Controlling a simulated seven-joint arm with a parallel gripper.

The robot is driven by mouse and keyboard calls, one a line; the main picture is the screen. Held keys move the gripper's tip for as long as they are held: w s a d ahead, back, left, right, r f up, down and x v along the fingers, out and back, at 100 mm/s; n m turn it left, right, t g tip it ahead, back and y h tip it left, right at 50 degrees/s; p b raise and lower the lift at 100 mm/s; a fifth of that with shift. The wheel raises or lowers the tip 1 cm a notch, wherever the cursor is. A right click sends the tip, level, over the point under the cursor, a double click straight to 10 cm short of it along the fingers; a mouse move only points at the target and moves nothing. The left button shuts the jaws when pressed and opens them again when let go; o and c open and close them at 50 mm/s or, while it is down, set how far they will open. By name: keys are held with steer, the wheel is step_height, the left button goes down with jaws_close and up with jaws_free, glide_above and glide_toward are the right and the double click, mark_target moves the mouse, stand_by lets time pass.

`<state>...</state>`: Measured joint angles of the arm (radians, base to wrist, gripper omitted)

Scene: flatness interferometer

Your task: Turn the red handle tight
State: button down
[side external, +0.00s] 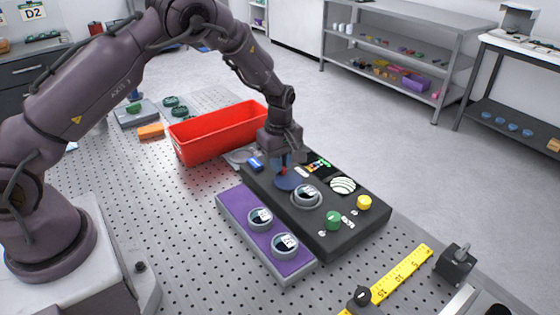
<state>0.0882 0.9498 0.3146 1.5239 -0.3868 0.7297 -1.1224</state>
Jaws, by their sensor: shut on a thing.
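The red handle (284,172) is small and mostly hidden by my fingers. It shows just above a blue round part (286,183) at the left edge of the black instrument (345,238). My gripper (288,165) points down from above and is shut on the red handle. The handle's exact angle is too small to tell. To the right on the instrument are a grey ring (306,197), a striped round display (342,185), a green knob (333,219) and a yellow knob (364,202).
A purple tray (264,259) with two round pieces lies against the instrument's near left side. A red bin (215,133) stands behind on the left. A yellow ruler (402,275) lies at front right. The perforated table is bare between the ruler and the instrument.

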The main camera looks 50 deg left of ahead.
stand_by(0.5)
steer(key=c, duration=1.1)
jaws_free()
steer(key=shift+c, duration=0.2)
step_height(320, 180, up, 13)
steer(key=s+d+r+m+t, duration=0.2)
steer(key=s+r+m, duration=0.3)
steer(key=s, duration=0.4)
steer(key=s+d+r+m+t, duration=0.1)
steer(key=s+d+r+m, duration=0.1)
steer(key=s+r+m, duration=0.3)
steer(key=s+d+r+m+t, duration=0.2)
steer(key=s+r+m, duration=0.3)
steer(key=s, duration=0.8)
steer(key=shift+r+m+t, duration=0.25)
steer(key=shift+m+t, duration=0.05)
steer(key=shift+m, duration=0.9)
